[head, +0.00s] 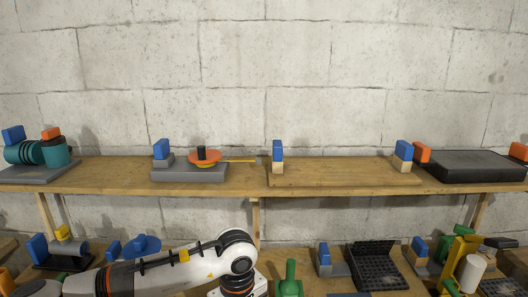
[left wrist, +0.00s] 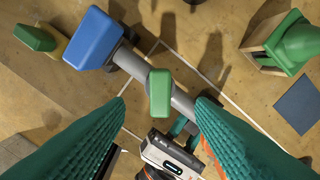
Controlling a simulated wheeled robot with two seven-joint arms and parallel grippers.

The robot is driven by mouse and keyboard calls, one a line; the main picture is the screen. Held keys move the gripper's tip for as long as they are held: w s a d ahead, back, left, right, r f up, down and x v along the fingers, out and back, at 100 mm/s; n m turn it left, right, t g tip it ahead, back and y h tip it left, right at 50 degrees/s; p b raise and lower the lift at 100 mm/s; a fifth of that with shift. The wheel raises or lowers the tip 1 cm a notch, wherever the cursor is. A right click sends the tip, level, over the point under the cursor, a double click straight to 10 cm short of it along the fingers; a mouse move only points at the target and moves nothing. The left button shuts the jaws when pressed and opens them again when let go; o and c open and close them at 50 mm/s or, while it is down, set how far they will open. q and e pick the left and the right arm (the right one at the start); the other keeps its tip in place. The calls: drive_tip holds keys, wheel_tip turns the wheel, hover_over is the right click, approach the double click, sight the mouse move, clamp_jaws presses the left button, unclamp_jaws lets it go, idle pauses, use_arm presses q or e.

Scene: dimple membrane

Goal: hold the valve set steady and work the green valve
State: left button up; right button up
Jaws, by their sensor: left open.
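In the left wrist view, the valve set has a grey pipe (left wrist: 132,64) running diagonally, with a large blue block (left wrist: 93,38) near its upper left end. The green valve (left wrist: 159,93) is a rounded green block over the middle of the pipe. My left gripper (left wrist: 160,101) is open, with one ribbed teal finger on each side of the green valve, apart from it. What looks like my right gripper (left wrist: 178,127) reaches the pipe from below; its fingers are mostly hidden. Neither gripper shows in the head view, and I cannot single out this valve set there.
A wooden shelf (head: 230,184) carries several fixtures with blue and orange blocks. More fixtures stand on the lower level. In the left wrist view, a green-topped wooden block (left wrist: 268,60) and a dark blue square (left wrist: 298,104) lie to the right.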

use_arm(q)
drive_tip(key=shift+f, duration=3.3)
drive_tip(key=shift+c, duration=0.4)
clamp_jaws()
drive_tip(key=m, duration=0.6)
drive_tip(key=shift+m, duration=0.4)
drive_tip(key=shift+o, duration=0.3)
unclamp_jaws()
